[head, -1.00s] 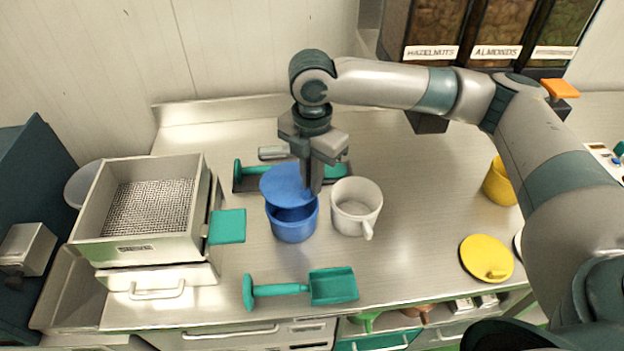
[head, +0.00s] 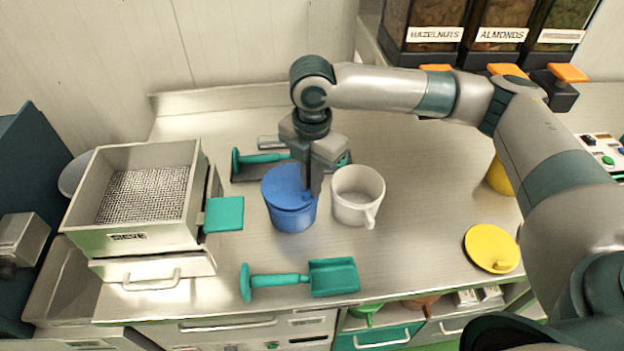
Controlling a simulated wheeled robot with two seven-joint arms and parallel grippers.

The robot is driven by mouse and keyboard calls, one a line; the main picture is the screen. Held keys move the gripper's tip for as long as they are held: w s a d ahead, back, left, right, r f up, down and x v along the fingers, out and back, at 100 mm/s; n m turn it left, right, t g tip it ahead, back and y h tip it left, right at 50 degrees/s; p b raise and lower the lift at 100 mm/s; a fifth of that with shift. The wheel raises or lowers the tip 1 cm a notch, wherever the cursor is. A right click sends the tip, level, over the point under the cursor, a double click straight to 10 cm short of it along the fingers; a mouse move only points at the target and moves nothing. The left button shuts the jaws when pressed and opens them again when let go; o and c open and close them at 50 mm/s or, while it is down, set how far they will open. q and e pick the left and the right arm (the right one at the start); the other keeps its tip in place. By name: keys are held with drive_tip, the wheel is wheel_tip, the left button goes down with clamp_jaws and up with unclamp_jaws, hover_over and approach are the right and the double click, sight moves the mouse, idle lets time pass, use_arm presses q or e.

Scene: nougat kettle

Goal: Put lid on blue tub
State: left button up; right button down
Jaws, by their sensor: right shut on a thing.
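The blue tub (head: 293,219) stands upright on the steel counter, left of the white jug. The blue lid (head: 284,186) lies over the tub's mouth and looks level with the rim. I cannot tell whether it is fully seated. My right gripper (head: 309,190) points down at the lid's right side and is shut on the lid; its fingers hide the held part. My left gripper is not in view.
A white jug (head: 357,196) stands close to the right of the tub. A teal scoop (head: 300,280) lies in front, another scoop (head: 262,160) behind. A sieve box (head: 140,200) stands left. A yellow lid (head: 491,248) lies right.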

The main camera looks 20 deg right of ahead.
drive_tip(key=shift+p, duration=1.15)
idle(1.3)
drive_tip(key=shift+f+p, duration=0.35)
drive_tip(key=shift+p, duration=0.05)
idle(1.0)
drive_tip(key=shift+f+p, duration=0.15)
drive_tip(key=shift+p, duration=0.35)
idle(0.6)
drive_tip(key=c, duration=1.3)
unclamp_jaws()
drive_tip(key=shift+r+p, duration=3.5)
drive_tip(key=shift+p, duration=0.5)
